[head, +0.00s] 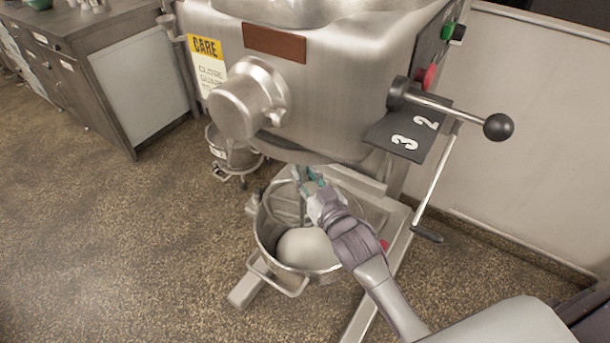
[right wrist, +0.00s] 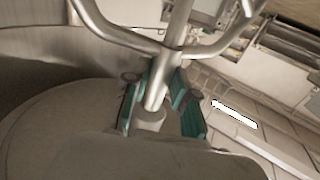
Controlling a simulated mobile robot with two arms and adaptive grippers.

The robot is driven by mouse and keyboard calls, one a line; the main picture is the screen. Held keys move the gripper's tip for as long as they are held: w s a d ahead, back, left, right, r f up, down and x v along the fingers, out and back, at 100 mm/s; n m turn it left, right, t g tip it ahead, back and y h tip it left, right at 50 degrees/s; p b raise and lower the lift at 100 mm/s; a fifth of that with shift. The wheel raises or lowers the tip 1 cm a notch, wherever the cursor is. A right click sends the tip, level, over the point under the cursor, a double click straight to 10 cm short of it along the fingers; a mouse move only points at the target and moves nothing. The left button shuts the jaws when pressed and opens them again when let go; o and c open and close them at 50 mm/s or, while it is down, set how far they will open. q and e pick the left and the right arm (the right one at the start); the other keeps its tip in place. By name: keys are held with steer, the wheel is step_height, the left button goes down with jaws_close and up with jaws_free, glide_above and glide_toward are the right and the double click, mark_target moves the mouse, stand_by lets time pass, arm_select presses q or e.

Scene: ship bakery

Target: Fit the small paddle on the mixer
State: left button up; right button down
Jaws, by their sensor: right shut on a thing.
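The mixer (head: 330,80) is a large brushed-metal machine filling the upper middle of the head view. My right gripper (head: 309,180) is under the mixer head, above the bowl. In the right wrist view its teal fingers (right wrist: 158,97) are shut around the shaft of the metal paddle (right wrist: 172,50), whose curved bars spread out beyond the fingers. In the head view the paddle is mostly hidden by my gripper and the mixer head. The fit between shaft and mixer is hidden, so I cannot tell whether they touch. My left gripper is not in view.
A metal bowl (head: 262,232) with a pale mass (head: 308,249) in it stands below the mixer head. A lever with a black knob (head: 497,127) sticks out at the right. A smaller pot (head: 217,151) stands behind left. A cabinet (head: 140,85) is far left; the floor between is clear.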

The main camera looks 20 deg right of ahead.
steer(key=shift+r+p, duration=0.3)
steer(key=shift+r, duration=0.15)
stand_by(0.4)
